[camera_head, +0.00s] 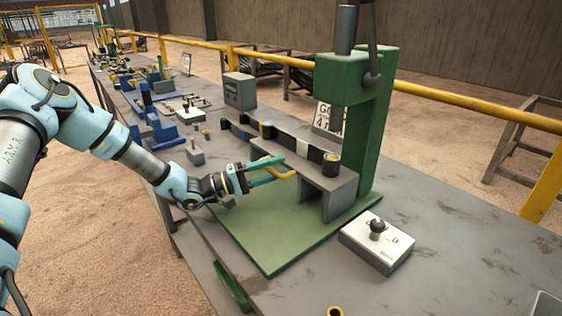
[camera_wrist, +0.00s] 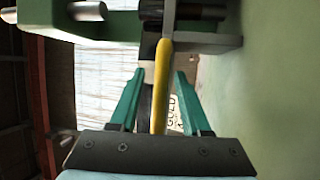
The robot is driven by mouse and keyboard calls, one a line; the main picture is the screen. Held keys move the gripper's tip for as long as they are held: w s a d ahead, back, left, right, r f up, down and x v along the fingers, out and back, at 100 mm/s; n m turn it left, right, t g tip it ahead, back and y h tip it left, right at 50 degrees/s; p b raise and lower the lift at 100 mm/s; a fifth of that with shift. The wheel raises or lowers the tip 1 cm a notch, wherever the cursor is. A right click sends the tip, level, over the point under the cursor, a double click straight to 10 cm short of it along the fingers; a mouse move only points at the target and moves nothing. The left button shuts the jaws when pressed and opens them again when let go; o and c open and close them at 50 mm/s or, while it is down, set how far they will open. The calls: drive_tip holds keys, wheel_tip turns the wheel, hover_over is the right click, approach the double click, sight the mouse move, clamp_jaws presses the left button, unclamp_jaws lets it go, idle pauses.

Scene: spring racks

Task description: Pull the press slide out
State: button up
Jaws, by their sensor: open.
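The green press (camera_head: 372,125) stands on the bench, with a grey ram above a grey block (camera_head: 335,190). My gripper (camera_head: 273,170) is open there. In the wrist view its teal fingers (camera_wrist: 160,76) stand either side of the yellow handle (camera_wrist: 161,105), with gaps on both sides.
A white box with a black knob (camera_head: 377,243) sits right of the press's green base plate (camera_head: 272,248). A grey box (camera_head: 239,91) and blue fixtures (camera_head: 150,108) stand farther along the bench. A yellow rail (camera_head: 440,105) runs behind.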

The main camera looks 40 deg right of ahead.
drive_tip(key=shift+x, duration=0.8)
drive_tip(key=shift+c, duration=0.3)
clamp_jaws()
drive_tip(key=shift+r, duration=0.15)
